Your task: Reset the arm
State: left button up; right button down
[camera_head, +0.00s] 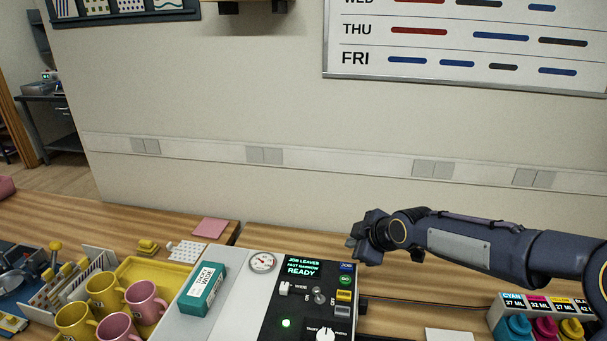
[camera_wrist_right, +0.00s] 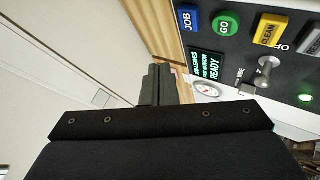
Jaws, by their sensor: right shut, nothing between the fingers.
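My right arm comes in from the right in the head view. Its gripper (camera_head: 362,243) is shut and empty, held above the table just right of the black control panel (camera_head: 268,289). In the right wrist view the gripper's fingers (camera_wrist_right: 158,84) are together, with the panel beyond them at the upper right. The panel's screen (camera_head: 301,267) reads "READY". The panel has a green GO button (camera_head: 345,280), a blue JOB button (camera_head: 346,267), a toggle switch (camera_head: 319,296) and a lit green lamp (camera_head: 286,323). My left gripper is not in view.
A teal box (camera_head: 203,289) lies on the white surface left of the panel. Yellow and pink mugs (camera_head: 147,303) stand in a yellow tray (camera_head: 150,268). Ink bottles (camera_head: 544,326) stand at the lower right.

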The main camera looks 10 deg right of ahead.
jog(key=s+d+r+m+g+h, duration=0.15)
jog(key=s+m, duration=0.25)
jog(key=s, duration=0.6)
jog(key=s+d+r+m, duration=0.25)
jog(key=s+m, duration=0.25)
jog(key=s, duration=0.5)
jog(key=s+f+m, duration=0.2)
jog(key=s+m, duration=0.1)
jog(key=s, duration=0.4)
jog(key=s+a+f+m+g+y, duration=0.1)
jog(key=s+f+m, duration=0.1)
jog(key=s, duration=0.5)
jog(key=shift+s+f+m, duration=0.15)
jog(key=shift+m, duration=0.65)
jog(key=shift+a+y, duration=0.1)
jog(key=shift+y, duration=0.15)
